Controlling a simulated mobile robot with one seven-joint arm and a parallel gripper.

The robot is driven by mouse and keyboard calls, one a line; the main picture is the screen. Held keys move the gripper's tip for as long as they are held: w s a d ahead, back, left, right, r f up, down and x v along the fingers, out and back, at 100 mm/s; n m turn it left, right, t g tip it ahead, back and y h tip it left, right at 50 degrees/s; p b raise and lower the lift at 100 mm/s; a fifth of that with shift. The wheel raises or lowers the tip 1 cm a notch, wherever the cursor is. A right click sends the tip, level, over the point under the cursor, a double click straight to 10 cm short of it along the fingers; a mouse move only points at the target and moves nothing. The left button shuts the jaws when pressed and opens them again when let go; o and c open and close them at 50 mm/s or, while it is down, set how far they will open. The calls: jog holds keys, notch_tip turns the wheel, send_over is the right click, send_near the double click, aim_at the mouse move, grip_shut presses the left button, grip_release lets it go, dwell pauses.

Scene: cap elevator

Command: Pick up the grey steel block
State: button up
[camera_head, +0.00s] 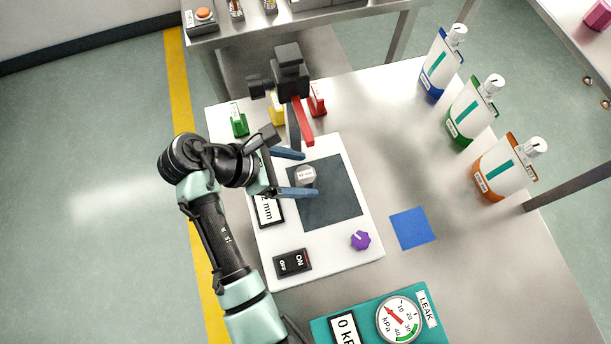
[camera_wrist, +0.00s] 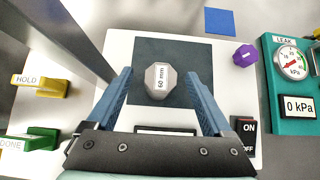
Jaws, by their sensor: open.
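The grey steel block (camera_head: 306,176) stands on the dark square pad of the white device. In the wrist view the block (camera_wrist: 160,81) shows a label reading 60 mm and lies between and just beyond my finger tips. My gripper (camera_head: 303,174) is open, with one blue finger on each side of the block in the head view. In the wrist view both blue fingers of my gripper (camera_wrist: 161,84) are spread wide, and nothing is held. I cannot tell how high the fingertips are above the pad.
A black column with a red arm (camera_head: 303,120) rises behind the block. A purple knob (camera_head: 361,240) and an ON/OFF switch (camera_head: 293,262) are on the white plate (camera_head: 350,268).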

aim_at(315, 176)
jog(key=x, duration=0.5)
jog(key=shift+s+f, duration=0.1)
jog(key=shift+f, duration=0.05)
grip_shut()
jog(key=shift+a, duration=0.1)
dwell(1.1)
